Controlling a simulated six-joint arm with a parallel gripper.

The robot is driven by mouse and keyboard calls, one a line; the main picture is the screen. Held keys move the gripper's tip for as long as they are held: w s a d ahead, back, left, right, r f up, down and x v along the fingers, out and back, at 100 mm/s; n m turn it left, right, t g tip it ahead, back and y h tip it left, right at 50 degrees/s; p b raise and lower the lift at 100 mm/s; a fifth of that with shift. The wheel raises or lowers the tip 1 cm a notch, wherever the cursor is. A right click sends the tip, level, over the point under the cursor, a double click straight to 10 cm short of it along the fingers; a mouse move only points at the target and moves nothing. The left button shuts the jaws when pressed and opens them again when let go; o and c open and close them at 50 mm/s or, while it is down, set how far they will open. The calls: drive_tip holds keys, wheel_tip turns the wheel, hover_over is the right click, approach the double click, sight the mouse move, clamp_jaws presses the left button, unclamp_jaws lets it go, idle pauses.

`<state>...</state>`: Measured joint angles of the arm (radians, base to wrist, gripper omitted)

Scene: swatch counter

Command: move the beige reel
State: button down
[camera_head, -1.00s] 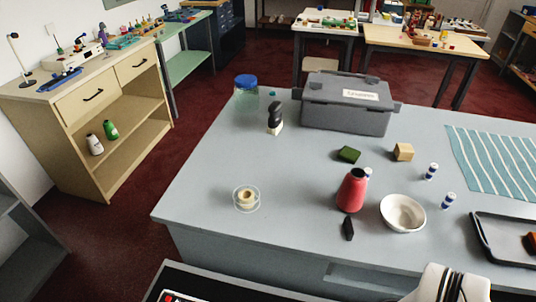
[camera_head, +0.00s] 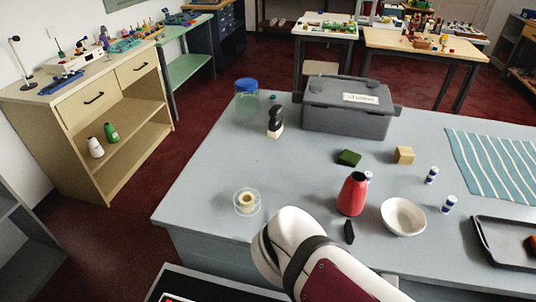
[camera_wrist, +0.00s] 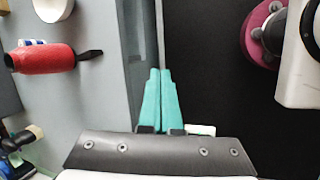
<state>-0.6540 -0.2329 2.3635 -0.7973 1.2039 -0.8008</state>
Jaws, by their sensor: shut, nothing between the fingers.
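The beige reel (camera_head: 246,201) sits on the grey counter (camera_head: 215,175) near its front left, with a clear round rim around it. My arm reaches in from the lower right in the head view, its white link just right of the reel, and my gripper does not show there. In the wrist view my gripper (camera_wrist: 160,72) has its teal fingers together, empty, by the counter's edge. The reel is not seen in the wrist view.
A red bottle-shaped thing (camera_head: 352,194), a white bowl (camera_head: 403,216) and a small black object (camera_head: 349,232) are right of the reel. A grey case (camera_head: 346,118) and a blue-lidded jar (camera_head: 247,98) stand farther back. The counter around the reel's left and back is clear.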

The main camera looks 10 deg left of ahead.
drive_tip(key=w+a+n+t, duration=0.3)
drive_tip(key=a+n, duration=0.5)
drive_tip(key=n, duration=0.1)
drive_tip(key=n+t+y, duration=0.3)
drive_tip(key=n, duration=0.8)
approach(243, 214)
drive_tip(key=f, duration=0.3)
drive_tip(key=shift+d+f, duration=0.2)
drive_tip(key=shift+f, duration=0.2)
drive_tip(key=w, duration=0.3)
drive_tip(key=shift+w+f, duration=0.1)
drive_tip(key=shift+w, duration=0.5)
drive_tip(key=w, duration=2)
drive_tip(key=shift+w, duration=0.25)
drive_tip(key=shift+s, duration=0.1)
